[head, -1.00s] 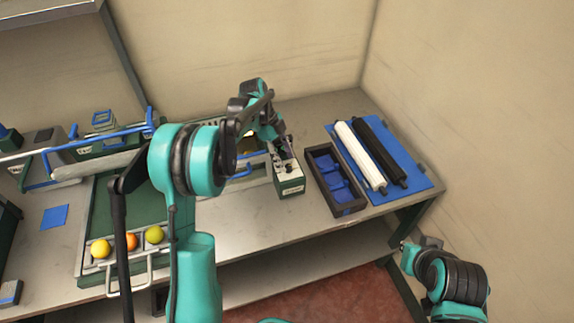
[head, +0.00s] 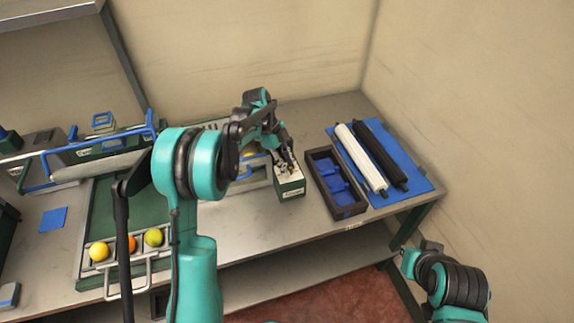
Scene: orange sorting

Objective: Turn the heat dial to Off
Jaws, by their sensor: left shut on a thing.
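A small box with a white top and green front (head: 290,190) stands near the front edge of the table. Its front has a white label too small to read. My left gripper (head: 287,167) points down onto the box's top and is shut on what seems to be the heat dial. The dial is hidden by the fingers, so its setting cannot be read. Part of my right arm shows at the lower right, but its gripper is not in view.
A black tray with blue compartments (head: 314,155) stands just right of the box. A white roller (head: 358,158) and a black roller (head: 383,157) lie on a blue mat (head: 420,185). Yellow and orange fruit (head: 99,251) sit in a rack at left.

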